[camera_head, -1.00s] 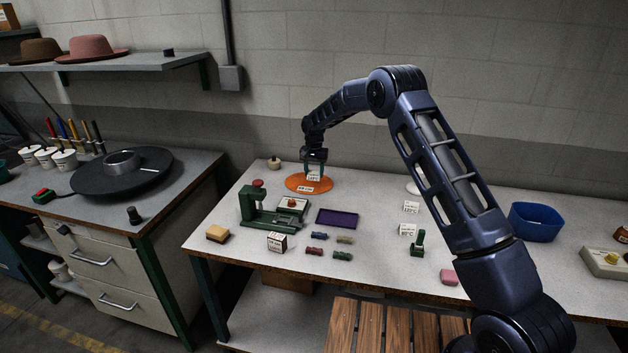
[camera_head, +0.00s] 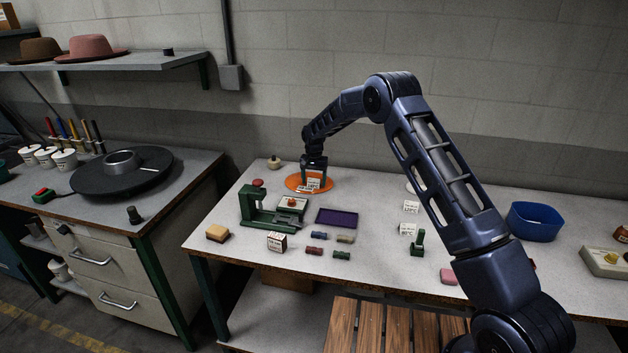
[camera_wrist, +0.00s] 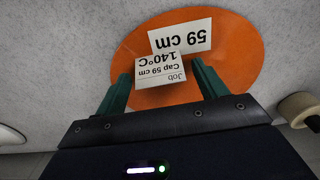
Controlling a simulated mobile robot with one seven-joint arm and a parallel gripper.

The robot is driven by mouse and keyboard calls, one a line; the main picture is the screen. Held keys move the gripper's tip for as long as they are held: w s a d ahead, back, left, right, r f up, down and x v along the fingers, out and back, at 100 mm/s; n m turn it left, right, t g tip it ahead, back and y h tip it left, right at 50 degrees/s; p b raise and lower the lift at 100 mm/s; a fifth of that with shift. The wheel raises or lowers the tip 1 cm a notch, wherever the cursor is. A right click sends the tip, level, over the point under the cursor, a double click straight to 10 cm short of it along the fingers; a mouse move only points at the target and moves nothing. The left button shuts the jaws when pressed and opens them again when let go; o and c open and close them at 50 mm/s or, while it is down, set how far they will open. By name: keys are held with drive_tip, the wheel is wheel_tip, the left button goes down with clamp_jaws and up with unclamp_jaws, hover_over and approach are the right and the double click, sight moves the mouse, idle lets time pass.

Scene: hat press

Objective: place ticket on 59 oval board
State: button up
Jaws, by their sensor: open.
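The orange oval board (camera_head: 327,184) lies flat at the back of the bench; in the wrist view (camera_wrist: 235,40) it bears a white label reading "59 cm" (camera_wrist: 183,37). A white ticket (camera_wrist: 160,70) reading "Job, Cap 59 cm, 140°C" lies over the board and overlaps part of the label. My gripper (camera_head: 314,186) is low over the board. In the wrist view its two green fingers (camera_wrist: 163,85) are apart on either side of the ticket, with gaps.
A green press (camera_head: 265,218), a purple tray (camera_head: 337,218) and several small coloured blocks stand in front of the board. A round wooden-looking knob (camera_head: 274,162) is behind it to the left. White cards (camera_head: 411,207) and a blue bin (camera_head: 535,222) are to the right.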

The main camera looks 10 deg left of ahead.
wheel_tip(320, 180, up, 12)
drive_tip(key=shift+r, duration=0.15)
idle(0.5)
